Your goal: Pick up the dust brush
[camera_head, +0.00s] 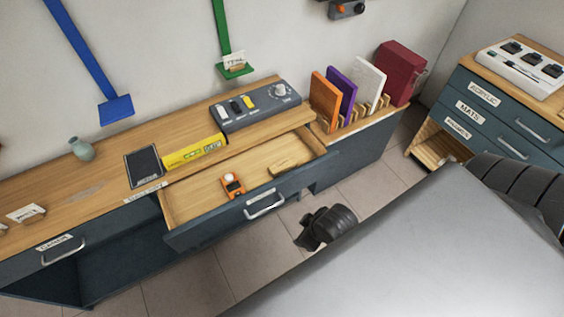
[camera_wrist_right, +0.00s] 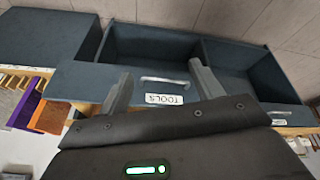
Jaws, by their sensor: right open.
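An open drawer (camera_head: 185,236) sticks out of the dark blue bench in the head view. A small wooden, tan piece (camera_head: 284,168) lies in its right part; it may be the dust brush, but it is too small to be sure. My right gripper (camera_wrist_right: 160,70) is open and empty in the right wrist view. Its two grey fingers stand apart in front of a drawer front labelled TOOLS (camera_wrist_right: 164,99) and its handle (camera_wrist_right: 165,79). In the head view a black part of my right arm (camera_head: 327,227) is outside the drawer, to its lower right. My left gripper is not in view.
An orange device (camera_head: 233,185) lies in the drawer. Coloured boards (camera_head: 325,98) stand in a rack. Tiled floor (camera_head: 225,268) is clear before the bench.

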